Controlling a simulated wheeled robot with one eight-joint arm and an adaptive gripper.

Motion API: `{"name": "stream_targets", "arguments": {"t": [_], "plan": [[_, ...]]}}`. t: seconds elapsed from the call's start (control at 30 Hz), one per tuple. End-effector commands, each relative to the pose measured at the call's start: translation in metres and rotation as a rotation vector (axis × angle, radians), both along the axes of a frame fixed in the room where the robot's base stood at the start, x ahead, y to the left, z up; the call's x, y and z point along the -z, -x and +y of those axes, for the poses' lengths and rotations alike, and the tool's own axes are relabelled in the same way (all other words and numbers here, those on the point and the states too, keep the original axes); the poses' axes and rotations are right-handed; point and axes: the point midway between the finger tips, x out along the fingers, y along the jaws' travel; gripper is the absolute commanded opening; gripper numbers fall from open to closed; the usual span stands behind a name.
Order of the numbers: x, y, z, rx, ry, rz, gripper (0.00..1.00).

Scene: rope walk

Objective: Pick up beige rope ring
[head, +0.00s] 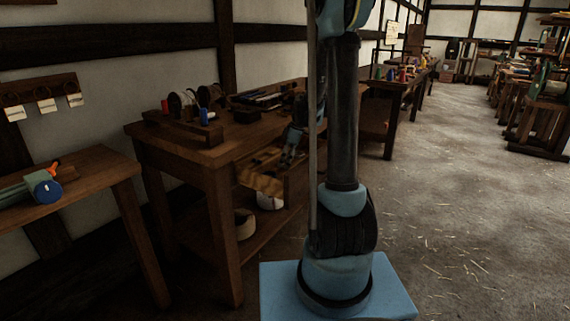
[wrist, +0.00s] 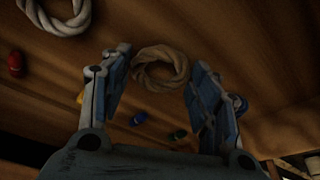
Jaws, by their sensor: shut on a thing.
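The beige rope ring (wrist: 158,51) is between the two fingers of my gripper (wrist: 160,62) in the wrist view. The fingers stand wide, one on each side of the ring, and are shut on it. Behind it is a brown wooden surface. In the head view my gripper (head: 288,157) is low beside the workbench, over an open wooden drawer (head: 261,183). I cannot make out the beige ring in the head view.
A pale rope ring (wrist: 58,14) lies at the top left in the wrist view, with a red spool (wrist: 15,63) below it. The workbench (head: 190,155) carries several tools and spools. Coils lie on its lower shelf (head: 262,231).

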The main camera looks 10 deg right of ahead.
Motion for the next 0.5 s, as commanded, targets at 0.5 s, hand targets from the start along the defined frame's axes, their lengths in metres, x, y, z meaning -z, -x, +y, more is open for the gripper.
{"name": "stream_targets", "arguments": {"t": [0.5], "plan": [[-0.088, 0.001, 0.0, 0.0, 0.0, 0.0, 0.44]]}}
